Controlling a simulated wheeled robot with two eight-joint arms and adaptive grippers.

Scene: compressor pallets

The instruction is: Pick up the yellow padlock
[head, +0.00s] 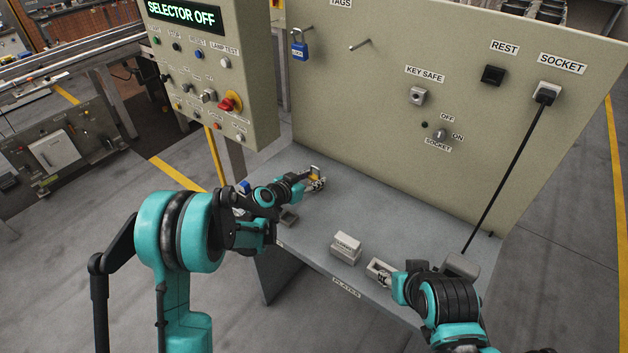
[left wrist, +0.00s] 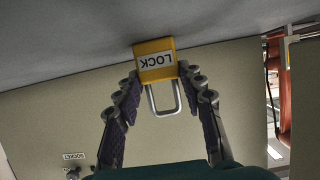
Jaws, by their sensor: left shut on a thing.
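The yellow padlock (left wrist: 155,62) with a white LOCK label and a metal shackle shows in the left wrist view. In the head view it is a small yellow patch (head: 314,177) above the grey shelf, mostly covered by the fingers. My left gripper (head: 318,184) is shut on it; in the left wrist view the fingers (left wrist: 158,90) stand on both sides of it. I cannot tell whether the padlock touches the shelf. My right gripper (head: 382,272) is low over the shelf's front right, partly hidden by my own arm, and its jaws are unclear.
A blue padlock (head: 299,48) hangs on a peg of the upright panel (head: 380,120), beside an empty peg (head: 360,45). The selector box (head: 215,75) juts out at the left. The shelf's middle (head: 370,210) is clear.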

